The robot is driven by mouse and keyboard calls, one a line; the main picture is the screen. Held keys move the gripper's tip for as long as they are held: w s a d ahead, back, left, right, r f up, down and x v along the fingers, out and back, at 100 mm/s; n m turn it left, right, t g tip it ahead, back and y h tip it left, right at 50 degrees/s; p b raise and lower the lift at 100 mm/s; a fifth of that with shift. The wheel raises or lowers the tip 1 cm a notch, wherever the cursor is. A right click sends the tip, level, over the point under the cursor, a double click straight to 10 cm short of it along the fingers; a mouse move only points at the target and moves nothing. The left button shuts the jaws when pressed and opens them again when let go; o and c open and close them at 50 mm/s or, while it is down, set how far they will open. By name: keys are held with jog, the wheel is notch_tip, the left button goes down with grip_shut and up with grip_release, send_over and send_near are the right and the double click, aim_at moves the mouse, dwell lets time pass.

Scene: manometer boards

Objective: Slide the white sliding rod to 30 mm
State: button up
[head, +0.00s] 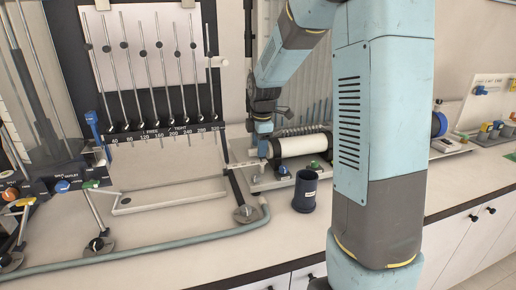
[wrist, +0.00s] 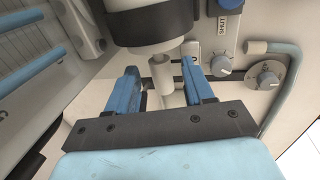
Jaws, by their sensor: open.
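A short pale rod (wrist: 161,72), which looks like the white sliding rod, sticks out of a dark and white cylindrical body (wrist: 150,22) in the wrist view. My gripper (wrist: 162,66) has its blue fingers apart, one on each side of the rod, with gaps visible. In the head view my gripper (head: 263,150) is at the left end of a white horizontal cylinder (head: 302,146). A thin pale bar (head: 242,164) extends left from there. Any millimetre scale is too small or hidden to read.
A dark blue cup (head: 304,191) stands in front of the cylinder's base. A tilted manometer board (head: 150,60) with several tubes stands at left. Knobs (wrist: 222,65) and a pale blue hose (wrist: 286,70) lie right of my gripper. The front counter (head: 250,250) is mostly clear.

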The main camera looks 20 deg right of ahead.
jog(key=shift+w+f, duration=0.15)
jog(key=shift+f, duration=0.55)
jog(key=shift+c, duration=0.2)
grip_shut()
